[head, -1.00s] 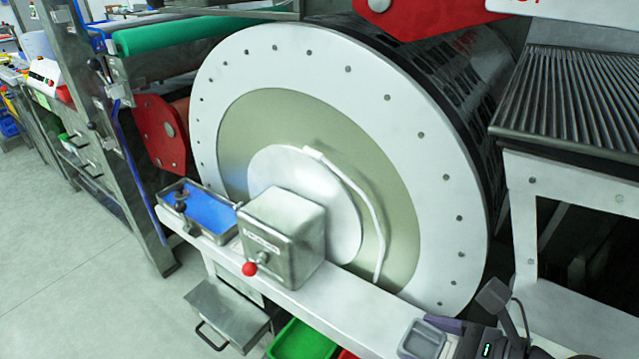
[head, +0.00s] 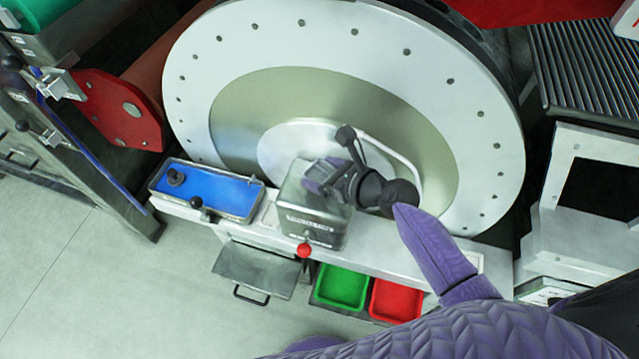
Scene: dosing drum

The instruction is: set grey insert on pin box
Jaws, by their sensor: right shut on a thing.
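My right gripper (head: 322,180) is over the top of the metal box (head: 316,226), with its arm coming in from the lower right. It is shut on the grey insert, a small piece with a rim in the earlier view. The insert is now mostly hidden by the fingers, and I cannot tell whether it touches the box top. The metal box has a printed front label, too small to read, and a red knob (head: 304,250). It stands on the white ledge in front of the drum. My left gripper is not in view.
A blue-lined tray (head: 218,190) with dark knobs sits left of the box. A green bin (head: 341,286), a red bin (head: 397,299) and a metal drawer (head: 258,270) are below the ledge (head: 400,250). The large white drum face (head: 400,90) rises close behind.

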